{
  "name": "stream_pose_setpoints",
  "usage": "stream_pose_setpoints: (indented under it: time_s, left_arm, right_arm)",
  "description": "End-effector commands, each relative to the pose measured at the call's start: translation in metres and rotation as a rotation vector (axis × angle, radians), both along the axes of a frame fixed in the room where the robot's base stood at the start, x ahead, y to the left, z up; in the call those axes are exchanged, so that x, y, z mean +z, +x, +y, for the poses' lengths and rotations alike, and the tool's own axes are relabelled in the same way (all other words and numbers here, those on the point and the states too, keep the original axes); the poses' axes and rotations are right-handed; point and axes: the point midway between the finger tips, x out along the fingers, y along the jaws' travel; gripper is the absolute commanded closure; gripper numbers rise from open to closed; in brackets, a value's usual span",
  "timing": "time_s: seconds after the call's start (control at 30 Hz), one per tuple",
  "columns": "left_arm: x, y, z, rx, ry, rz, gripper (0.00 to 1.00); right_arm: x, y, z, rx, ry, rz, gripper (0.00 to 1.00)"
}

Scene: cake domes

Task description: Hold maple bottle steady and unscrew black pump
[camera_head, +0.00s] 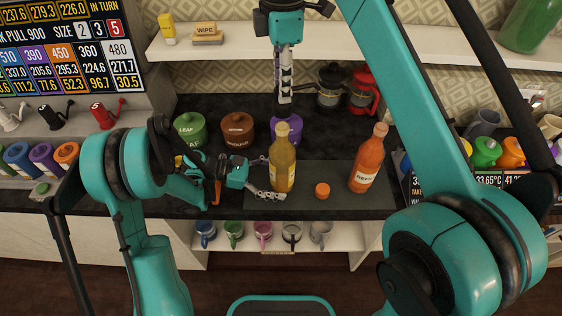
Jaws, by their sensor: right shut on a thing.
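A yellow bottle (283,168), which I take as the maple bottle, stands upright on the dark mat. My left gripper (268,190) is low at its left side. One finger reaches across the front of the bottle's base; the other finger is not clearly visible, so its grip is unclear. My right gripper (284,98) points straight down above the bottle, its fingers close together. It is shut on a small dark piece (283,111), seemingly the black pump, above the bottle's neck. Whether the piece touches the neck is hard to tell.
An orange-red bottle (368,160) stands to the right, and an orange cap (322,190) lies between the bottles. Green (190,129), brown (238,130) and purple (294,127) canisters stand behind. A shelf (225,48) overhangs the back. Bare mat (335,175) lies between the bottles.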

Motion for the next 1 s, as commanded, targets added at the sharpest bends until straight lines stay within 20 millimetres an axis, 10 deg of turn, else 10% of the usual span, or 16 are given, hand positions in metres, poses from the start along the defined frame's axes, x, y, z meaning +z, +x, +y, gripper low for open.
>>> stream_pose_setpoints:
  time_s: [1.0]
  left_arm:
    - [0.035,0.0,0.115,0.0,0.0,0.0,0.17]
  right_arm:
    - [0.0,0.0,0.0,0.0,0.0,0.0,1.0]
